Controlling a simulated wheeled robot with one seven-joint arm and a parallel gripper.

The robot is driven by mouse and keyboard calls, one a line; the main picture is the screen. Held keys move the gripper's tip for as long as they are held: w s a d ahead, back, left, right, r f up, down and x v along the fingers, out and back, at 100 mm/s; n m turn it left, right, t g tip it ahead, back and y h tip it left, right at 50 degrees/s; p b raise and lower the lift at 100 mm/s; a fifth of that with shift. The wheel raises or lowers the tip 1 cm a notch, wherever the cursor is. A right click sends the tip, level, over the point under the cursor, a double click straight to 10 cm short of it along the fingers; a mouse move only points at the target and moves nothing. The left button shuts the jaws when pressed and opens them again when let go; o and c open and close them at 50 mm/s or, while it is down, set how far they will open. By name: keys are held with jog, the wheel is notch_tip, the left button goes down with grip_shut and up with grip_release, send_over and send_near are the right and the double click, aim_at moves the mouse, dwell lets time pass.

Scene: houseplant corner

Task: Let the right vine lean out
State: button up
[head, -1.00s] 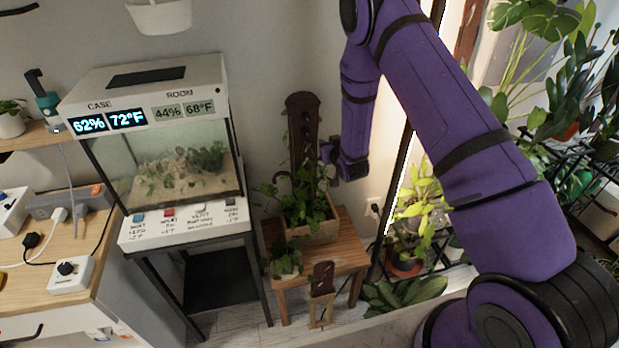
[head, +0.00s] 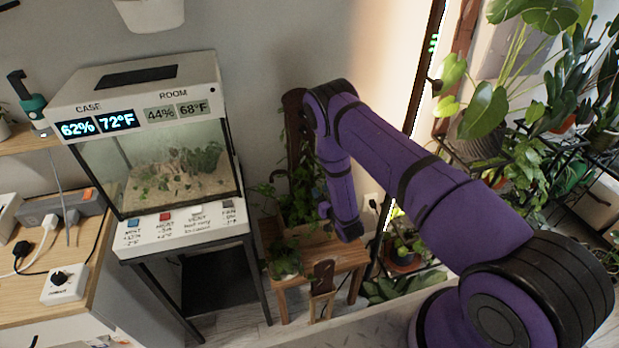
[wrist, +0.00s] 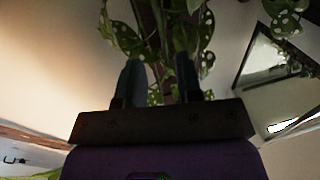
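A dark wooden board (head: 293,108) stands upright behind a leafy climbing plant (head: 298,205) on a small wooden table (head: 345,255). My arm partly covers the plant's right side in the head view. In the wrist view my gripper (wrist: 158,60) has its two fingers apart, with a dark upright strip of the support behind the gap. Spotted leaves hang on its left (wrist: 122,38) and right (wrist: 195,38). The right leaves sit close behind the right fingertip; I cannot tell whether they touch. I see nothing clearly held. How the right vine is fastened cannot be made out.
A glass case (head: 165,165) on a black stand is left of the plant table. A small chair-shaped piece (head: 322,280) stands at the table's front. A rack of potted plants (head: 560,150) fills the right side. A wooden counter (head: 60,268) is at far left.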

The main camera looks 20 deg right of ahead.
aim_at(310, 178)
jog(key=w, duration=0.2)
jog(key=w+a, duration=0.1)
jog(key=w, duration=0.5)
jog(key=shift+w+a, duration=0.25)
jog(key=shift+a, duration=0.1)
grip_shut()
